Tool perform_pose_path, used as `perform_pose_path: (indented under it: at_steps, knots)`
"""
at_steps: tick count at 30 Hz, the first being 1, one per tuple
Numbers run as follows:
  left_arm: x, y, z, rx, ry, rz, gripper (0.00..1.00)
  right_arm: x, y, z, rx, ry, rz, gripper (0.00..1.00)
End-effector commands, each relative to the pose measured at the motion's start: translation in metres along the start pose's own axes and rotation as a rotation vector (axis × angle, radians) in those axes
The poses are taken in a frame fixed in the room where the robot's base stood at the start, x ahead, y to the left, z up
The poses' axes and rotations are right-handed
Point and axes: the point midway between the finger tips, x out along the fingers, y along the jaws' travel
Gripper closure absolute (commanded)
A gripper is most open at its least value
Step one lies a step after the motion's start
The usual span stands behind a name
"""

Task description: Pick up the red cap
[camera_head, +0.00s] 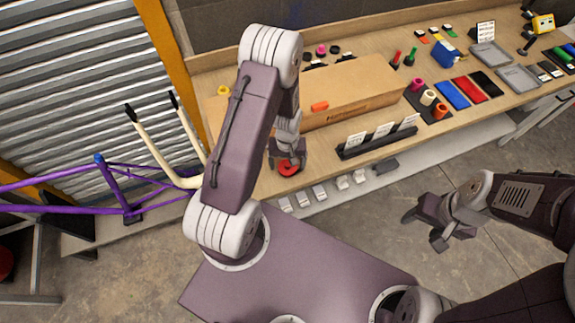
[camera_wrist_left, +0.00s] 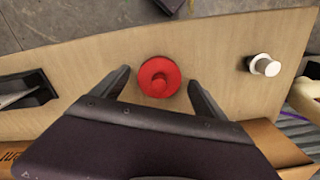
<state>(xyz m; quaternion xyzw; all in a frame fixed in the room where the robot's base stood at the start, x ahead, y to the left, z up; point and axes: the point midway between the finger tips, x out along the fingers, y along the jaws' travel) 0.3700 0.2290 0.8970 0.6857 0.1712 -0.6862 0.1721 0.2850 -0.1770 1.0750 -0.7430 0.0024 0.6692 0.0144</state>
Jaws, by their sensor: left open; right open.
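The red cap (camera_wrist_left: 160,77) is a round disc with a raised knob, lying on the wooden bench top near its front edge. It also shows in the head view (camera_head: 288,168), partly hidden under my left gripper (camera_head: 288,160). In the left wrist view my left gripper (camera_wrist_left: 157,88) is open, with one dark finger on each side of the cap and gaps between fingers and cap. I cannot tell how far above the bench the fingertips are. My right gripper (camera_head: 425,220) is open and empty over the floor, away from the bench.
A cardboard box (camera_head: 350,90) stands on the bench right behind my left gripper. A black card holder (camera_head: 378,138) stands to the right. A white cylinder (camera_wrist_left: 264,65) lies right of the cap in the wrist view. A purple bicycle frame (camera_head: 110,188) is at the left.

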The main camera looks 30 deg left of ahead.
Motion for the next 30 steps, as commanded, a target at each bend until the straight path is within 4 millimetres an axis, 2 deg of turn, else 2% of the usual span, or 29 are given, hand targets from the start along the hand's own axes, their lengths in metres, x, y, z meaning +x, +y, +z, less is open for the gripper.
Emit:
perform_pose_path:
  at_steps: [7, 8, 12, 14, 15, 24, 30]
  knots:
    - [0.005, 0.0, 0.0, 0.0, 0.002, 0.001, 0.16, 0.0, 0.0, 0.0, 0.0, 0.0, 0.0, 0.43]
    - [0.004, 0.0, 0.0, 0.0, 0.001, 0.001, 0.19, 0.0, 0.0, 0.0, 0.0, 0.0, 0.0, 0.43]
    - [0.004, 0.0, 0.0, 0.0, 0.001, 0.0, 0.58, 0.0, 0.0, 0.0, 0.0, 0.0, 0.0, 0.43]
    - [0.004, 0.0, 0.0, 0.0, 0.001, 0.0, 0.75, 0.0, 0.0, 0.0, 0.0, 0.0, 0.0, 0.43]
    - [0.004, 0.0, 0.0, 0.0, 0.001, 0.0, 0.8, 0.0, 0.0, 0.0, 0.0, 0.0, 0.0, 0.43]
    - [0.001, 0.0, -0.001, 0.0, 0.002, 0.001, 0.8, 0.001, 0.0, 0.0, 0.0, 0.0, 0.0, 0.43]
    - [-0.022, 0.001, -0.002, 0.0, 0.006, 0.002, 0.8, 0.005, 0.0, 0.001, 0.0, 0.0, 0.0, 0.43]
